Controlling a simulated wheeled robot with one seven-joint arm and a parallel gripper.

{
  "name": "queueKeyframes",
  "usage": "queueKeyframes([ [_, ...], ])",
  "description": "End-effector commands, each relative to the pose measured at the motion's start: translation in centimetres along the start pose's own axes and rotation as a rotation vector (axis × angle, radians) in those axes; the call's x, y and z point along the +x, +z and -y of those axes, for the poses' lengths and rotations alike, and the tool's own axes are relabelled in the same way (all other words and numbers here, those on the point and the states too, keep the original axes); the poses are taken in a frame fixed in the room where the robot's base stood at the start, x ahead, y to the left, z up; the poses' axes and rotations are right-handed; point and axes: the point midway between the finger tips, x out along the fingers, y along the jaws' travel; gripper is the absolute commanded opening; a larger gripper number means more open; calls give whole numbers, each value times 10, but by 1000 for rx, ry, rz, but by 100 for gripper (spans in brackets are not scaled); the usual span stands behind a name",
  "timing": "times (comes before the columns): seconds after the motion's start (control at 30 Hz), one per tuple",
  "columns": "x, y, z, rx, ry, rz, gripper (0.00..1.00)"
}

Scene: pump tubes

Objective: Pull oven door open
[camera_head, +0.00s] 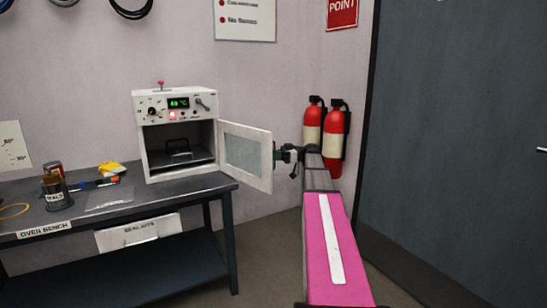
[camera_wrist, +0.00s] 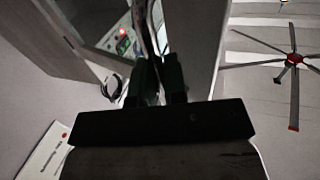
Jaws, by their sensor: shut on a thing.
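The white oven (camera_head: 176,108) stands on the bench at the left, with a lit green display. Its door (camera_head: 246,156) has a grey window and stands wide open, swung out to the right. The inside shows a rack with a dark handled tray (camera_head: 180,152). My gripper (camera_head: 279,154) is at the outer edge of the door, shut on the door handle. In the wrist view my gripper's fingers (camera_wrist: 158,82) close around a thin pale bar. The oven's panel with a red light (camera_wrist: 123,42) shows beyond. The handle is mostly hidden by the fingers in the head view.
The oven bench (camera_head: 112,215) holds a jar (camera_head: 55,192), a yellow item (camera_head: 112,169) and a clear sheet. A labelled white box (camera_head: 138,233) is below its top. Two red fire extinguishers (camera_head: 325,135) stand behind my arm. A dark grey door (camera_head: 465,140) is at right.

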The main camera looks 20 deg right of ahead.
Motion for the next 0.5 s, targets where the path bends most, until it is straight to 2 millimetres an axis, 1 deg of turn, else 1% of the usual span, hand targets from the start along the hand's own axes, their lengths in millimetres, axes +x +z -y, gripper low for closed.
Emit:
queueKeyframes([
  [0.13,0,0,0,0,0,1,0],
  [0.17,0,0,0,0,0,1,16],
  [0.2,0,0,0,0,0,1,29],
  [0.23,0,0,0,0,1,1,36],
  [0.5,0,0,-1,0,1,0,36],
])
